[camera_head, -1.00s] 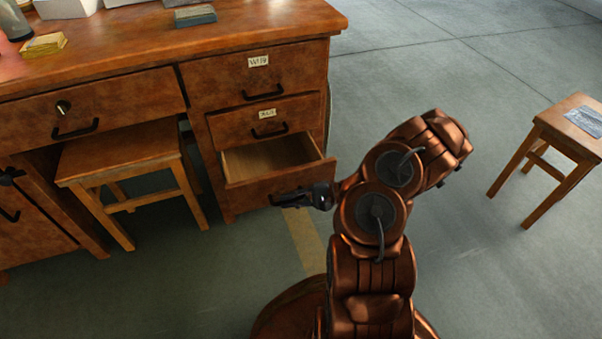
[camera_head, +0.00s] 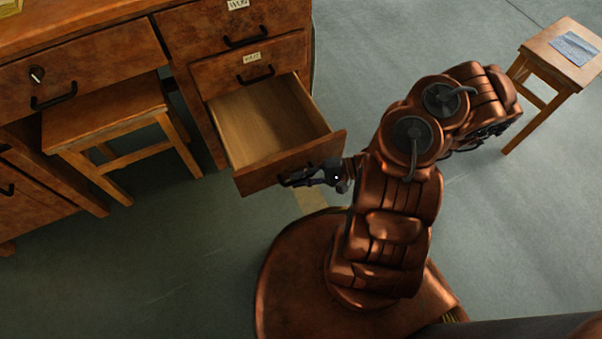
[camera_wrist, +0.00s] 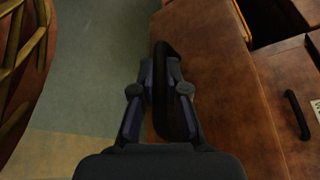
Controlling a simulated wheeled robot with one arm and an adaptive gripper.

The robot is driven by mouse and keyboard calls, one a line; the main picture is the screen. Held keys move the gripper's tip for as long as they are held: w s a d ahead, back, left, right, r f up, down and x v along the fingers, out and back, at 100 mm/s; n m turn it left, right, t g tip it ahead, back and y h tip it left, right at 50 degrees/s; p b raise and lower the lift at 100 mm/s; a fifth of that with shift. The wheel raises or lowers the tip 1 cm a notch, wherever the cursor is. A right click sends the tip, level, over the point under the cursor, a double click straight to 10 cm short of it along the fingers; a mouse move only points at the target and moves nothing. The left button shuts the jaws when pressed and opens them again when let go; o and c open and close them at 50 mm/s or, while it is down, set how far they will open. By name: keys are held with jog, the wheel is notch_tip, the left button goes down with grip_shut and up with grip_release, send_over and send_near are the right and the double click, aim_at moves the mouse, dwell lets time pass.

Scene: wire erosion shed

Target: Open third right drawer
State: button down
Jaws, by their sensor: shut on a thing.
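The third right drawer (camera_head: 283,166) of the wooden desk is pulled far out, and its empty wooden inside shows in the head view. My gripper (camera_head: 303,177) is at the front of this drawer, shut on its dark handle. In the wrist view my gripper (camera_wrist: 164,72) has its two fingers on either side of the dark drawer handle (camera_wrist: 172,105). The drawer front (camera_wrist: 220,75) fills the middle of that view.
Two closed drawers with labels, the upper one (camera_head: 200,30) and the second one (camera_head: 225,75), sit above. A wooden stool (camera_head: 100,115) stands under the desk at left. Another stool (camera_head: 540,48) with a blue sheet stands at right. The floor (camera_head: 170,260) in front is clear.

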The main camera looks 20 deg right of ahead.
jog(key=shift+d, duration=0.1)
jog(key=c, duration=1.2)
grip_release()
jog(key=v, duration=1.2)
